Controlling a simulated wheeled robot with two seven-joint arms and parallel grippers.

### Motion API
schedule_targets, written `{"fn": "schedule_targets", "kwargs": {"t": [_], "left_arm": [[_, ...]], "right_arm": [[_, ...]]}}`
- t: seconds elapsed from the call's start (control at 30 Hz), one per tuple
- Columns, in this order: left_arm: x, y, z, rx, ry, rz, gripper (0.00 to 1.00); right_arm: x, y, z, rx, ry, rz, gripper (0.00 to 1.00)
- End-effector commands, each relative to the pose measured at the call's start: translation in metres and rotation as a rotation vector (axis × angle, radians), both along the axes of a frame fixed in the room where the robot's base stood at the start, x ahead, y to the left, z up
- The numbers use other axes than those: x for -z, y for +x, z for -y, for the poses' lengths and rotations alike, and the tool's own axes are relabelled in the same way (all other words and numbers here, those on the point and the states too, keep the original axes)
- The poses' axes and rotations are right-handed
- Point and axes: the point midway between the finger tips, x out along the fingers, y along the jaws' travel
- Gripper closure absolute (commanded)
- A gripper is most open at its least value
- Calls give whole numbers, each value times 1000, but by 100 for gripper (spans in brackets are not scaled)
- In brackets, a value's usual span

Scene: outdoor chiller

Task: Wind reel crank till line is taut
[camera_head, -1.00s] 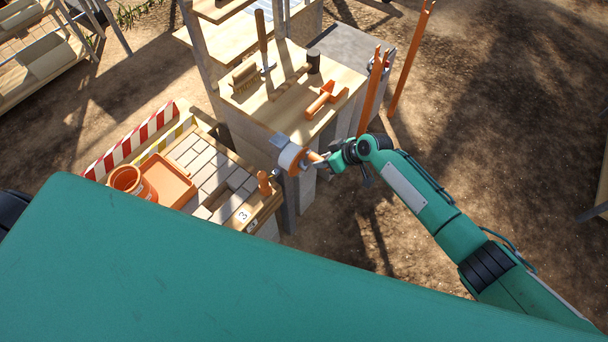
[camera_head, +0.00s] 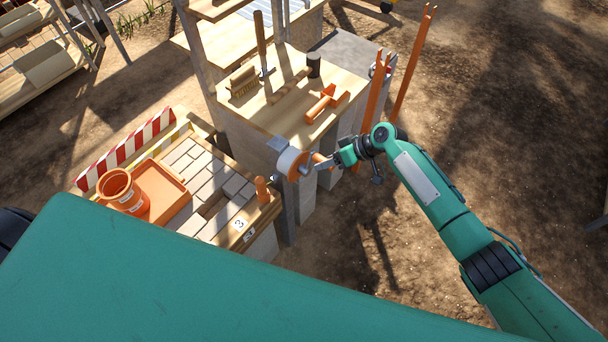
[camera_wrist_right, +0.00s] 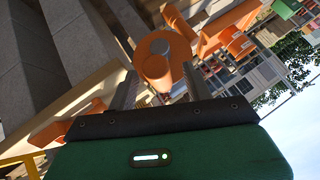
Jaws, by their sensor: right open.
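The reel (camera_head: 291,163), an orange drum with grey side plates, is mounted at the near corner of the wooden bench. Its orange crank handle (camera_head: 320,159) sticks out to the right. My right gripper (camera_head: 324,164) is at the crank, its grey fingers open. The line cannot be made out. My left gripper is not in view.
The wooden bench (camera_head: 285,112) holds a brush (camera_head: 241,81), a hammer and an orange tool (camera_head: 326,102). To the left, a paved stand carries an orange bucket (camera_head: 121,191) and an orange tray (camera_head: 161,190). Orange posts (camera_head: 376,100) rise behind my right arm. Bare ground lies to the right.

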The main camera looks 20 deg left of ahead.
Motion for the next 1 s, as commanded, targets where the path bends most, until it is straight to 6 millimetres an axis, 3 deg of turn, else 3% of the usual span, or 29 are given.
{"fn": "schedule_targets", "kwargs": {"t": [0.03,0.1,0.47,1.0], "left_arm": [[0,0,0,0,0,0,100],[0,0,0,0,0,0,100],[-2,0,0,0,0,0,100],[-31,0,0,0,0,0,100]], "right_arm": [[0,0,0,-1,0,1,42],[-1,0,0,0,1,1,28],[-4,1,2,0,1,3,28],[-46,6,45,0,1,2,28]]}}
